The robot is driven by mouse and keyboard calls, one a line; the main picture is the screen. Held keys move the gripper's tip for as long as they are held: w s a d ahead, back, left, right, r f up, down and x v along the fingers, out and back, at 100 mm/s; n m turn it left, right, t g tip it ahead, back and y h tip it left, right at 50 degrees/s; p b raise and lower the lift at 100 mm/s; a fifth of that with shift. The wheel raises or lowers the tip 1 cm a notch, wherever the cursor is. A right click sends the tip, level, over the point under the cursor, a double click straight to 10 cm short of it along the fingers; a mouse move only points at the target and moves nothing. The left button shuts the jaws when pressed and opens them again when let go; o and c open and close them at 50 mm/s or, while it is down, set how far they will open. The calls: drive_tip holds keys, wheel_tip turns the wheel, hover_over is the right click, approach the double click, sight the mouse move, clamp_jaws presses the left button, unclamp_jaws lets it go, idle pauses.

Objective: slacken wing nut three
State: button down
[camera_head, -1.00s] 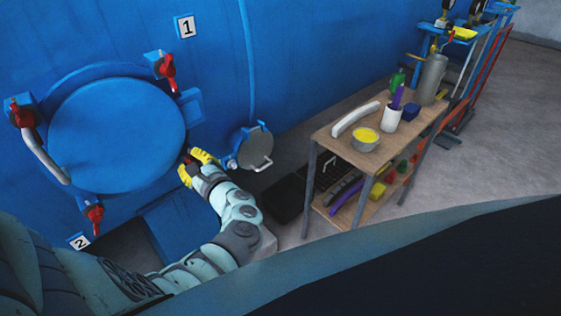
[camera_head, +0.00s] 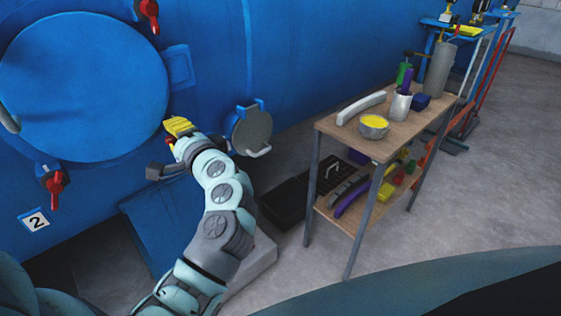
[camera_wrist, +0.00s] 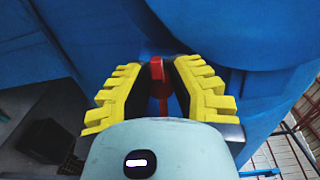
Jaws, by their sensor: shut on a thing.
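The round blue door (camera_head: 85,85) is at the left of the head view. My gripper (camera_head: 172,137) is at its lower right edge, its yellow pads partly covering what it holds. In the wrist view my gripper (camera_wrist: 158,72) is shut on a red wing nut (camera_wrist: 157,70), which stands between the two yellow-padded fingers. No number plate shows beside this nut. Another red wing nut (camera_head: 149,10) is at the door's upper right. A further red wing nut (camera_head: 54,188) is at its lower left, above the number 2 plate (camera_head: 35,221).
A small round grey hatch (camera_head: 252,131) with a handle is right of my gripper. A wooden table (camera_head: 400,128) with a bowl (camera_head: 373,127), a white cup (camera_head: 401,107) and a curved white handle (camera_head: 361,108) stands further right.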

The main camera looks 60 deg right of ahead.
drive_tip(key=n+b, duration=0.3)
drive_tip(key=b, duration=0.1)
drive_tip(key=f+n+b, duration=0.1)
drive_tip(key=n+b, duration=0.2)
drive_tip(key=b, duration=0.2)
drive_tip(key=shift+f+n, duration=0.2)
drive_tip(key=shift+n, duration=0.1)
drive_tip(key=n+b, duration=0.4)
drive_tip(key=b, duration=0.2)
drive_tip(key=shift+d+r, duration=0.1)
drive_tip(key=shift+d, duration=0.05)
drive_tip(key=shift+r+n+b, duration=0.1)
drive_tip(key=shift+n+b, duration=0.5)
drive_tip(key=c, duration=0.8)
unclamp_jaws()
drive_tip(key=shift+r, duration=0.15)
